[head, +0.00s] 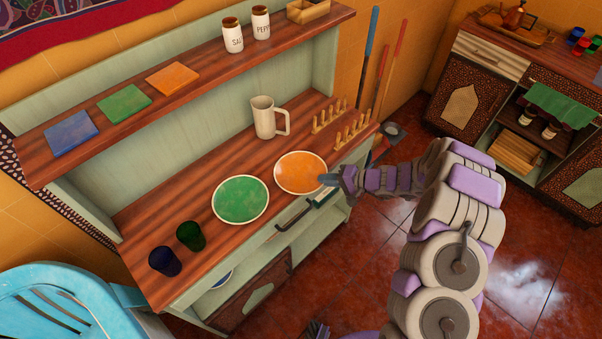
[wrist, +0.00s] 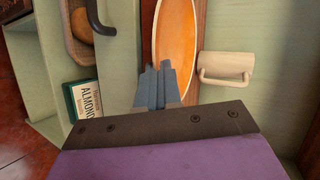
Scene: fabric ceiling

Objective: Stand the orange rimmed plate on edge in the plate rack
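The orange rimmed plate (head: 298,170) lies flat at the front of the wooden counter; in the wrist view it is a narrow orange oval (wrist: 176,40). My gripper (head: 323,180) is at its right rim; in the wrist view its grey fingers (wrist: 156,66) are close together and overlap the plate's near end. Whether the rim is between them is hidden. The plate rack, two rows of wooden pegs (head: 352,132), stands at the counter's right end, behind and right of the plate; no plate shows in it.
A green plate (head: 240,199) lies left of the orange one. A cream mug (head: 264,117) stands behind, left of the rack. A blue cup (head: 165,261) and a dark green cup (head: 190,236) stand at the counter's left. A shelf (head: 215,76) overhangs the back. A dark drawer handle (head: 293,214) sits below the front edge.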

